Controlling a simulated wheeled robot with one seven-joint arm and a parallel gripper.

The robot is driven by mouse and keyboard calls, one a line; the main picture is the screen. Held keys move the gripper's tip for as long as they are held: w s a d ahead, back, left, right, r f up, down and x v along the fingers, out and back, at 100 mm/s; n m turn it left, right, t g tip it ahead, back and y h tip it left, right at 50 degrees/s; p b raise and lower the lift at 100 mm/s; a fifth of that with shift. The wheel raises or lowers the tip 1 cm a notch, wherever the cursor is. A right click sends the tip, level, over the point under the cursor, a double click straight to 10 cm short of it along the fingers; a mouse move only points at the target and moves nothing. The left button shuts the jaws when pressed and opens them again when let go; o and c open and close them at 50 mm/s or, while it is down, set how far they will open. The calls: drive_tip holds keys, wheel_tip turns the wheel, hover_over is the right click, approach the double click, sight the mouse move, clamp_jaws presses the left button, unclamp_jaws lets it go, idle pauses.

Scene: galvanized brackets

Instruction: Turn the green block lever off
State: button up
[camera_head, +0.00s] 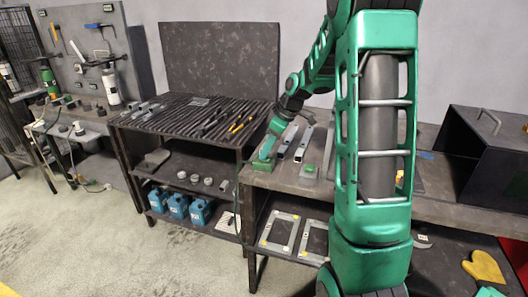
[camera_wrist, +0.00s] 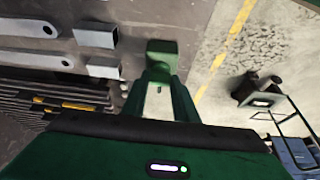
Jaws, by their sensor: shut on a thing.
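My gripper (camera_wrist: 162,76) is shut, its green fingers closed at a dark green block (camera_wrist: 162,48) close to the bench edge in the wrist view. The fingers hide part of the block, so the angle of its lever is not clear. In the head view my gripper (camera_head: 270,144) reaches down to the left end of the right workbench, with the green block (camera_head: 263,164) under it. Another green piece (camera_head: 309,170) lies to the right on the same bench.
Galvanized metal bars (camera_head: 303,145) lie just right of my gripper; in the wrist view, grey brackets (camera_wrist: 96,36) lie to its left. A slatted table (camera_head: 180,112) with tools stands to the left. A black box (camera_head: 495,150) stands at the right. Open floor lies in front.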

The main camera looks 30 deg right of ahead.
idle(0.3)
drive_tip(key=o, duration=1.1)
drive_tip(key=shift+c, duration=0.2)
drive_tip(key=v, duration=1)
drive_tip(key=shift+r, duration=0.35)
